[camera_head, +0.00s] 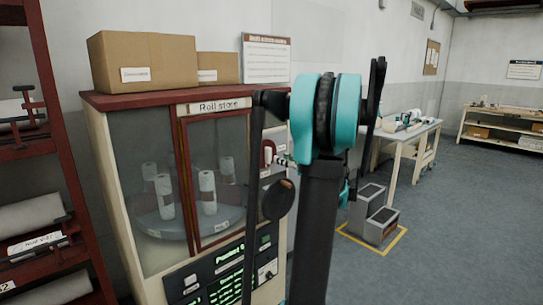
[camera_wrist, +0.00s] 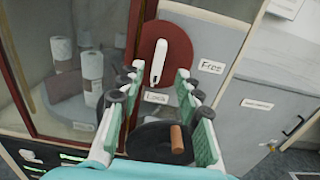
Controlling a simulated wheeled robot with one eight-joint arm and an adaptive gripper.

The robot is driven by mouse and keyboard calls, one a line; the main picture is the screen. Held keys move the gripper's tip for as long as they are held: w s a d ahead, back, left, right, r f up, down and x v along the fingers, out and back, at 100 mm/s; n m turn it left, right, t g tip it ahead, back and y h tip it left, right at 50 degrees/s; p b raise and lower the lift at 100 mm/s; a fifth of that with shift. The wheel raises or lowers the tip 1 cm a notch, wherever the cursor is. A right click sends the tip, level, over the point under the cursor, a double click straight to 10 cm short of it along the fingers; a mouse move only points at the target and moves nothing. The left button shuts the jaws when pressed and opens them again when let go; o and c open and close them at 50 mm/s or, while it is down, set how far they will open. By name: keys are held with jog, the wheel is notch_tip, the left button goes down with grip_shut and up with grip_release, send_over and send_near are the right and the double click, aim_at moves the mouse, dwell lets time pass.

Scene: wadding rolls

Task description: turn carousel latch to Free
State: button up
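The carousel latch is a dark red disc (camera_wrist: 150,42) with a white handle (camera_wrist: 172,52) on the cabinet front. The handle stands nearly upright, its lower end toward the "Lock" label (camera_wrist: 157,97). The "Free" label (camera_wrist: 212,66) is to the right of the disc. My gripper (camera_wrist: 159,72) is open, its two green-padded fingers apart on either side of the handle's lower end in the wrist view. I cannot tell whether they touch it. In the head view the red disc (camera_head: 268,147) shows only partly, beside my arm.
The "Roll store" cabinet (camera_head: 108,170) has a glass front with white rolls (camera_head: 208,190) on a round carousel (camera_head: 165,224). A black crank disc with a brown knob (camera_wrist: 177,140) sits below the latch. Cardboard boxes (camera_head: 140,60) stand on top. Open floor (camera_head: 450,220) lies to the right.

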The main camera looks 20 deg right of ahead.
aim_at(271, 154)
jog(key=x, duration=0.7)
jog(key=shift+w+a, duration=0.15)
jog(key=shift+w, duration=0.15)
grip_shut()
